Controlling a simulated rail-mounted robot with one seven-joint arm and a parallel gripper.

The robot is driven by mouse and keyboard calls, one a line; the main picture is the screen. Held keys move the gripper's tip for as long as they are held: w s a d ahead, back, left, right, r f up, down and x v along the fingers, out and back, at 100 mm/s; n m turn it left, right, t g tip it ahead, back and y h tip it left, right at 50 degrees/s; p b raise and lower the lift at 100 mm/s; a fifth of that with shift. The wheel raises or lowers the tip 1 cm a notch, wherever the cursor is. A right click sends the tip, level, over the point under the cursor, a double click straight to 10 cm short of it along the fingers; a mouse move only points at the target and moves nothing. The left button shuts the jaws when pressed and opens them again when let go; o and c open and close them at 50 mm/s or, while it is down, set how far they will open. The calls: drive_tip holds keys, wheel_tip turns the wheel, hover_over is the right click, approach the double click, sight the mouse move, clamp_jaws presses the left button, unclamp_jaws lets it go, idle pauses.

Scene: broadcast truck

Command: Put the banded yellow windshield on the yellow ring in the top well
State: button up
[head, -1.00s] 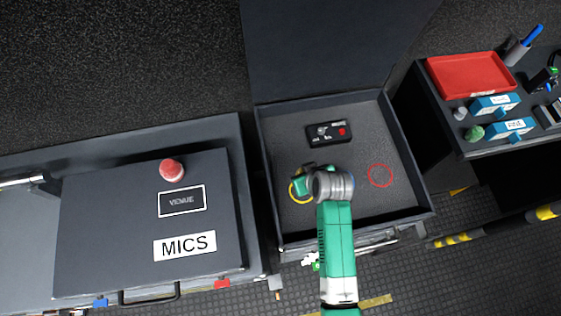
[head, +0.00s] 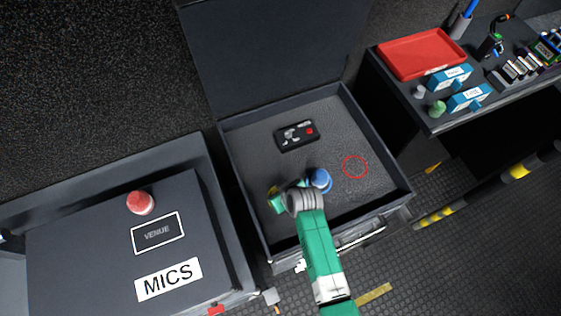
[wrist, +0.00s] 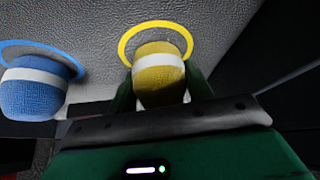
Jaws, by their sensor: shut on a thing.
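The yellow windshield with a white band (wrist: 160,78) is between the green fingers of my gripper (wrist: 160,92) in the wrist view. My gripper is shut on it. The yellow ring (wrist: 137,33) lies on the grey well floor just beyond the windshield, whose near side covers the ring's lower part. I cannot tell whether the windshield touches the floor. In the head view my gripper (head: 276,199) is low over the left front of the well (head: 340,205), hiding most of the ring and windshield.
A blue windshield with a white band (head: 320,180) stands at the blue ring (wrist: 30,45), right of my gripper in the head view. The red ring (head: 355,167) is empty. A red windshield (head: 140,202) stands on the MICS case.

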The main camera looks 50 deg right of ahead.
drive_tip(key=shift+f, duration=0.2)
drive_tip(key=o, duration=0.9)
drive_tip(key=p+v, duration=0.3)
drive_tip(key=v, duration=0.9)
drive_tip(key=shift+r, duration=0.25)
